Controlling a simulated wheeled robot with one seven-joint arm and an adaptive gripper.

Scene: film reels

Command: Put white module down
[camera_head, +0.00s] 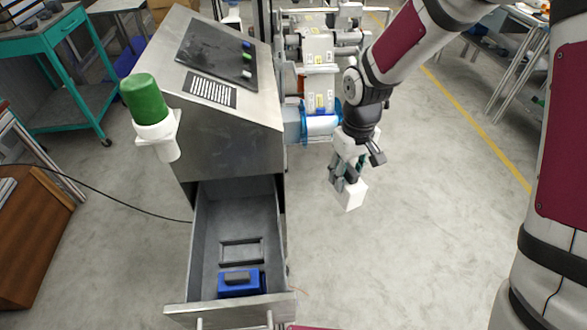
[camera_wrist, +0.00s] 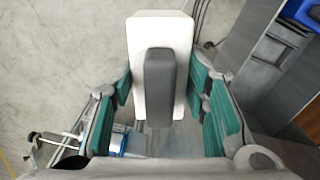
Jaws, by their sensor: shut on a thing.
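The white module (camera_head: 350,196) is a white block held in the air, to the right of the open drawer. My gripper (camera_head: 346,176) is shut on it, pointing down. In the wrist view the white module (camera_wrist: 143,60) has a dark grey raised handle (camera_wrist: 159,85) on its face, between the teal finger pads of my gripper (camera_wrist: 165,100). Where the pads touch it is partly hidden. The open drawer (camera_head: 204,235) has a blue module (camera_head: 240,283) with a dark handle near its front and an empty rectangular recess (camera_head: 241,250) behind it.
A metal console (camera_head: 230,130) stands above the drawer, with a green-topped lamp (camera_head: 145,98) on its left side. Machinery with film rollers (camera_head: 318,60) is behind my gripper. A teal cart (camera_head: 62,110) stands at the left. The floor (camera_head: 400,250) right of the drawer is clear.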

